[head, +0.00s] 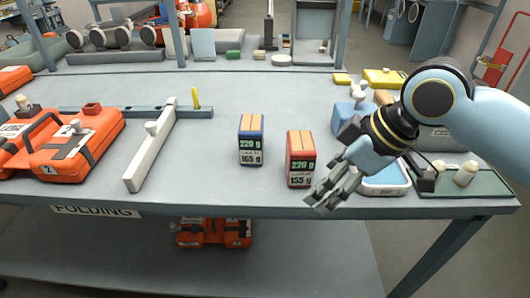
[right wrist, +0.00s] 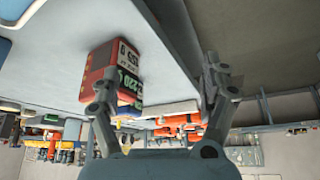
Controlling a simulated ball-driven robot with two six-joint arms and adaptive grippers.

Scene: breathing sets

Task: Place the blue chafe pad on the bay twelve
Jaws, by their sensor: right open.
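A blue box (head: 251,140) with an orange-striped top and a "220 g / 165 g" label stands upright on the bench, centre. I cannot tell whether it is the chafe pad. A similar red box (head: 300,160), marked "155 g", stands to its right. My right gripper (head: 322,192) is open and empty, just right of the red box. In the right wrist view the red box (right wrist: 118,62) shows beside the left finger of my open gripper (right wrist: 160,85); contact is unclear. No marking for bay twelve is readable. My left gripper is not in view.
Orange breathing sets (head: 75,150) lie at the left beside a white bar (head: 150,150). A shelf post (head: 340,35) stands behind. The bench front between bar and blue box is clear.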

